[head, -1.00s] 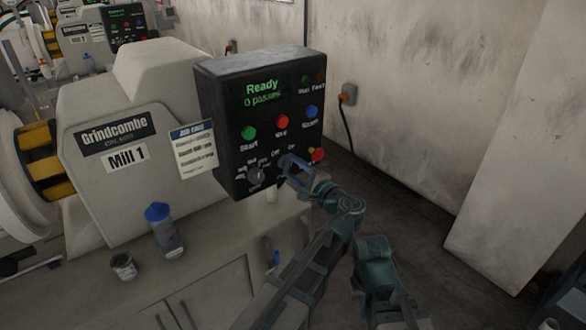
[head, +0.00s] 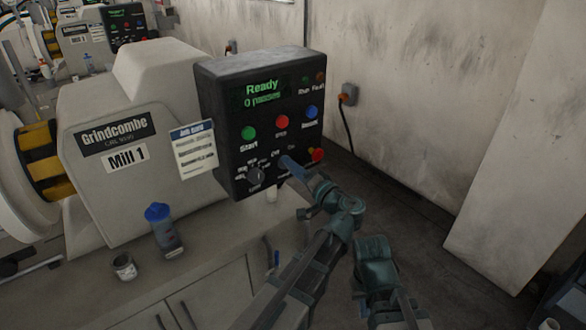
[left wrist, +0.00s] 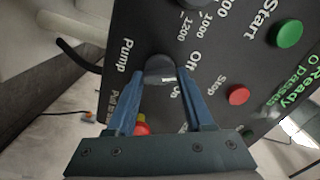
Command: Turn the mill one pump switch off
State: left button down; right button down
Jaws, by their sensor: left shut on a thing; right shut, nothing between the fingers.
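The mill one pump switch (left wrist: 160,68) is a dark round knob on the black control panel (head: 215,110), with "Pump", "Off" and "On" lettered around it. In the left wrist view, its white mark points toward "On". My left gripper (head: 288,163) is at the panel's lower right; its blue fingers (left wrist: 158,88) are shut on the knob from both sides. In the head view, gripper and wrist hide most of the switch. My right gripper (head: 360,298) is low, small and partly hidden by its arm, shut and empty.
A red button on yellow (head: 317,155) is close beside my left gripper. Green (head: 249,133), red (head: 281,122) and blue (head: 311,112) buttons and a speed dial (head: 255,175) share the panel. A blue-capped bottle (head: 163,232) stands on the bench.

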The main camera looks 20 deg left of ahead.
pick_arm(q)
jog(key=shift+n, duration=0.5)
jog(key=shift+c, duration=1.4)
grip_release()
jog(key=shift+s, duration=0.1)
